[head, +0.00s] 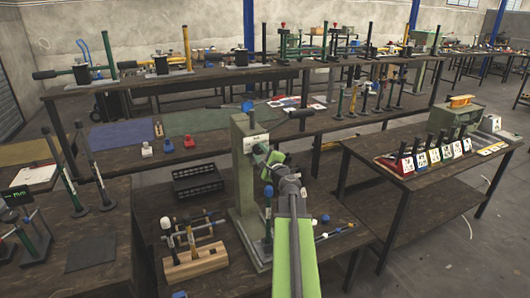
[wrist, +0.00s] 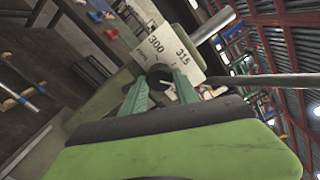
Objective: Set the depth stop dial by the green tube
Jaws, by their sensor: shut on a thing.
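In the head view my gripper (head: 268,158) is at the upper front of the green press (head: 243,185), and my wrist hides the dial there. Dark green tubes stand upright at left (head: 63,170) and at the left back press (head: 106,48). I cannot tell which is the task's green tube.
A wooden block with tubes (head: 195,262) and a black crate (head: 198,182) share the press's bench. A rack of tubes with cards (head: 435,157) stands on the right table.

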